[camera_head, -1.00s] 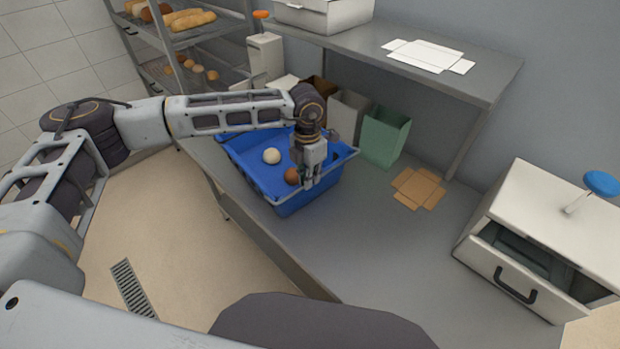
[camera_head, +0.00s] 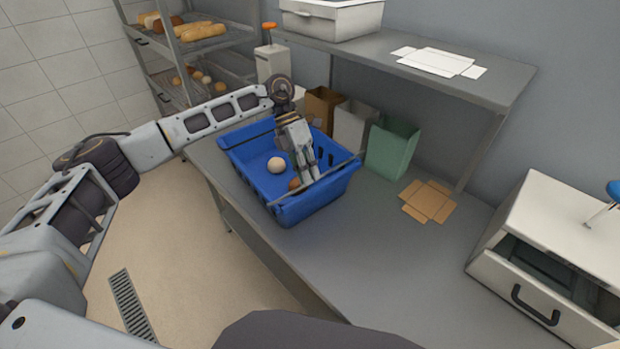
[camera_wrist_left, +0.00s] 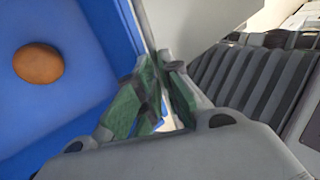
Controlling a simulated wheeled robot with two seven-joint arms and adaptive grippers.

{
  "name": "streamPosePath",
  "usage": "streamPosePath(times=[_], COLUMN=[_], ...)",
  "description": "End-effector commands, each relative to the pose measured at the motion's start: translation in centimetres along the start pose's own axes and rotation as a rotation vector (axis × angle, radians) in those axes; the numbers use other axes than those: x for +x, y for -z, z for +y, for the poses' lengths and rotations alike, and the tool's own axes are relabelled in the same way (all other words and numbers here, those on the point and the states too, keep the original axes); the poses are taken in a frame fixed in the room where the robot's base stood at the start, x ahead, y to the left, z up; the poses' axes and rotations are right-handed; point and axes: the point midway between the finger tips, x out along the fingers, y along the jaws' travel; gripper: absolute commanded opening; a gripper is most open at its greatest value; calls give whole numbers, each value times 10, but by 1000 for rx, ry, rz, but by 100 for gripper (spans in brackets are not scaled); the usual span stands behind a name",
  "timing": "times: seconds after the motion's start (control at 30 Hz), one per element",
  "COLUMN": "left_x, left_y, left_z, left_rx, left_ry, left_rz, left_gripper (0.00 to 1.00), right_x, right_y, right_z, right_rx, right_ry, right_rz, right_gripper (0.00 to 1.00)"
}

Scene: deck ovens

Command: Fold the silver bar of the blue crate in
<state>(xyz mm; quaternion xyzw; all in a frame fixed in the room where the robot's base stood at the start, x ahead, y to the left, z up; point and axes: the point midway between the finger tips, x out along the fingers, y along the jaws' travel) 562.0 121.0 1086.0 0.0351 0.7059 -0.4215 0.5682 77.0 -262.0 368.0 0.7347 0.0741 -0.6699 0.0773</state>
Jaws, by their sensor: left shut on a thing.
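The blue crate (camera_head: 315,203) stands on the grey table, with a pale round ball (camera_head: 276,165) and a brown one (camera_head: 294,184) inside. The brown one also shows in the left wrist view (camera_wrist_left: 38,63). The thin silver bar (camera_head: 345,163) runs along the crate's near right side, close to the rim. My left gripper (camera_head: 313,176) reaches down over that side and is shut on the bar. In the left wrist view its fingers (camera_wrist_left: 166,85) are close together and hide the grasped part. My right gripper is not in view.
Brown, white and green (camera_head: 391,150) open boxes stand behind the crate, under a grey shelf (camera_head: 440,75). A flat brown carton (camera_head: 428,201) lies to the right. A white drawer unit (camera_head: 545,250) stands at far right. The table in front of it is clear.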

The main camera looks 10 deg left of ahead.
Motion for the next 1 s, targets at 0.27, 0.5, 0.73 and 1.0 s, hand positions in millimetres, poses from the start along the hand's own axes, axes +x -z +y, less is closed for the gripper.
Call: streamPosePath(times=[0.27, 0.5, 0.73, 1.0], left_x=[-2, -2, -2, -2], left_y=[0, 0, 0, 0], left_z=[1, 1, 1, 1], left_rx=[1, 1, 0, 0], left_ry=[31, 31, 31, 31], left_rz=[1, 1, 1, 1], left_gripper=[0, 0, 29, 29], right_x=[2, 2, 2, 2], right_y=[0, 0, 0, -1], right_z=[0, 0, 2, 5], right_rx=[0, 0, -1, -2], right_ry=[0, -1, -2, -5], right_rz=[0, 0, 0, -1], right_gripper=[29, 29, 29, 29])
